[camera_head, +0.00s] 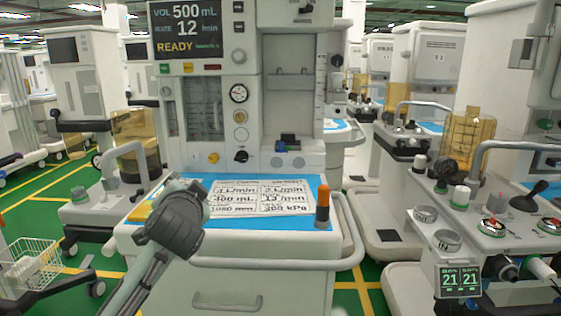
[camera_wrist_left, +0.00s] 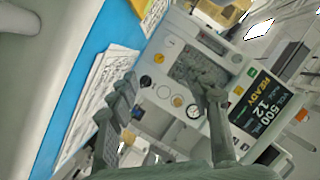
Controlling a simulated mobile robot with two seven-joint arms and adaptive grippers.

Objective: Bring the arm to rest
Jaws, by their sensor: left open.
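My left arm comes up from the bottom in the head view, and its dark gripper (camera_head: 190,203) is above the left part of the cart's blue top (camera_head: 283,184). In the left wrist view the two fingers of the left gripper (camera_wrist_left: 170,87) stand wide apart with nothing between them. In the head view the gripper covers the left edge of the white printed sheets (camera_head: 262,197) on the blue top. My right gripper is in neither view.
An orange-topped cylinder (camera_head: 322,205) stands right of the sheets. Behind is the machine's panel with gauges and a lit display (camera_head: 187,29) reading READY. A rail (camera_head: 353,230) curves round the cart's right side. Another machine with knobs and an amber canister (camera_head: 468,140) is at right.

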